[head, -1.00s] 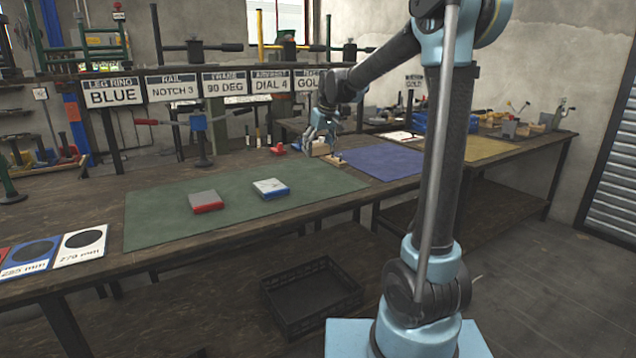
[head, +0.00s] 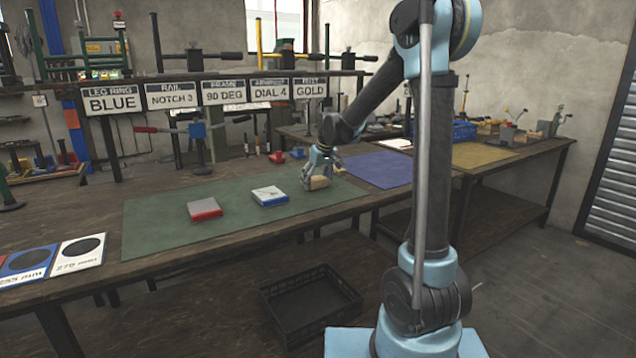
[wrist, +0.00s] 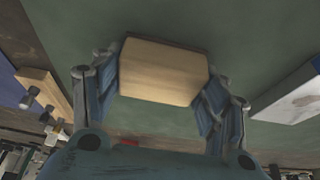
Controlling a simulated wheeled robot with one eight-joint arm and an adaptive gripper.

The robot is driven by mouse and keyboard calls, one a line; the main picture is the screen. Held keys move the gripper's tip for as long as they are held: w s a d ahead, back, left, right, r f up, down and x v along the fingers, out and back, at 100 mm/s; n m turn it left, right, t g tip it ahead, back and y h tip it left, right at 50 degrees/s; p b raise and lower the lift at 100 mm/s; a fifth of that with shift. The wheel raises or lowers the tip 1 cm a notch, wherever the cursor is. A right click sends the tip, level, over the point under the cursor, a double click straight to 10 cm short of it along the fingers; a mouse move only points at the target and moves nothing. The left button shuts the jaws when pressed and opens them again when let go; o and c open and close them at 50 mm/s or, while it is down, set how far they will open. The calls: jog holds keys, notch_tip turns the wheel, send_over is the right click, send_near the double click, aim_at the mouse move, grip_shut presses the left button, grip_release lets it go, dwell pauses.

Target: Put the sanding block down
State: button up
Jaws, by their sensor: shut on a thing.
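The sanding block, a pale wooden block (head: 320,183), is at the right end of the green mat (head: 160,228). My gripper (head: 317,178) is shut on it. In the wrist view the block (wrist: 163,72) sits across between the two fingers, one at each end, with green mat beyond it. The block is low over the mat; I cannot tell whether its underside touches. Its lower face is hidden.
A white and blue box (head: 269,195) lies left of my gripper, and a grey and red box (head: 205,208) lies farther left. A blue mat (head: 378,168) is to the right. The front left of the green mat is clear. A black crate (head: 310,300) stands below the bench.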

jog(key=o, duration=1.2)
jog(key=v, duration=1.2)
jog(key=s+d+f+m, duration=0.1)
jog(key=s+d, duration=0.6)
jog(key=s, duration=0.2)
jog(key=s+d+f+m, duration=0.2)
jog(key=s+d+f, duration=0.3)
jog(key=s, duration=0.4)
jog(key=s+d+f+m+g+h, duration=0.1)
jog(key=s+d+f, duration=0.4)
jog(key=s, duration=0.4)
jog(key=s+d+f+m+h, duration=0.1)
jog(key=s+d+f+m, duration=0.1)
jog(key=s+d+f, duration=0.3)
jog(key=s+f, duration=0.2)
jog(key=s, duration=0.2)
jog(key=shift+s+f+m, duration=0.3)
jog(key=shift+s+f, duration=0.05)
jog(key=shift+s, duration=0.05)
